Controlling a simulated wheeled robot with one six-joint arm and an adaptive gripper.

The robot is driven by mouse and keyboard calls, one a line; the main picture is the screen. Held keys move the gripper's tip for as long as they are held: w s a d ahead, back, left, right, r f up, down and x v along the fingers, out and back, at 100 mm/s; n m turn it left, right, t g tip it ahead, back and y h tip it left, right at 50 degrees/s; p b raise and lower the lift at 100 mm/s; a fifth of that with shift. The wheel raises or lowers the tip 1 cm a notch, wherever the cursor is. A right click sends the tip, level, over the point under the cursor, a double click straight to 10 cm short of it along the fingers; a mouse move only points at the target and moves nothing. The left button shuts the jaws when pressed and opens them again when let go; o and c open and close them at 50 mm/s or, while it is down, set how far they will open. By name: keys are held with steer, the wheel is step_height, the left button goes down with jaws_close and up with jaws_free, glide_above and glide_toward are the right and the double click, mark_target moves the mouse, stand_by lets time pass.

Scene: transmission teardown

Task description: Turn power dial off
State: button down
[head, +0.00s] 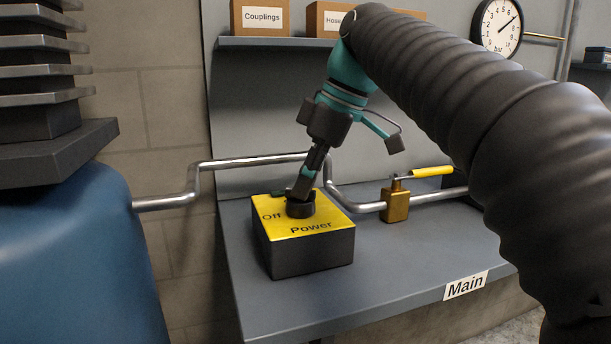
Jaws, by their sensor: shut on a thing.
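The power box (311,258) is a dark block with a yellow top marked "Off" and "Power", standing on the grey bench. Its black round dial (301,207) rises from the yellow top. My gripper (302,193) comes down from above and is shut on the dial. The fingers cover the back part of the dial and some of the panel behind it. Any marking there is hidden, and I cannot tell which way the dial points.
A bent metal pipe (252,162) runs behind the box to a brass valve (396,204) with a yellow handle (433,171). A shelf (270,43) holds boxes above. A blue tank (70,265) stands at left.

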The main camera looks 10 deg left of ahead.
steer(key=n, duration=0.2)
steer(key=n+g, duration=0.1)
steer(key=n, duration=0.1)
steer(key=n+g, duration=0.1)
steer(key=n, duration=0.1)
steer(key=shift+w+a, duration=0.1)
steer(key=shift+w, duration=0.15)
steer(key=shift+n, duration=0.4)
steer(key=c, duration=1.2)
jaws_free()
